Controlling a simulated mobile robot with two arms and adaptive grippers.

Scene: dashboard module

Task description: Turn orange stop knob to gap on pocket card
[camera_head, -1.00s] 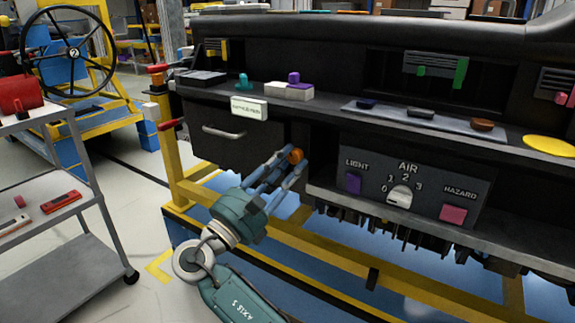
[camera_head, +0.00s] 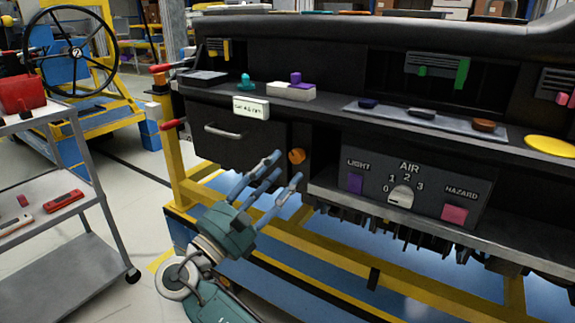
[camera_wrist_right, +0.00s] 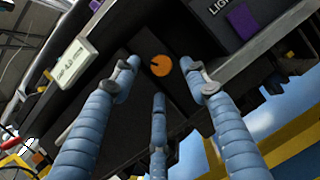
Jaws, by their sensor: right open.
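The orange stop knob (camera_head: 297,156) sits on a dark panel in the recess right of the drawer. In the right wrist view the knob (camera_wrist_right: 161,65) is a round disc with a dark notch on its left side. A white card (camera_head: 251,108) with dark lettering is on the dashboard above the drawer; it also shows in the right wrist view (camera_wrist_right: 75,65), too small to read surely. My right gripper (camera_head: 277,176) is open and empty, its three blue fingers apart, just below and left of the knob, not touching it. My left gripper is not in view.
The drawer handle (camera_head: 223,130) is left of the knob. The AIR panel with its white dial (camera_head: 401,195), purple switch (camera_head: 355,183) and pink switch (camera_head: 454,213) is to the right. A yellow frame (camera_head: 330,254) runs below. A grey cart (camera_head: 70,235) stands at left.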

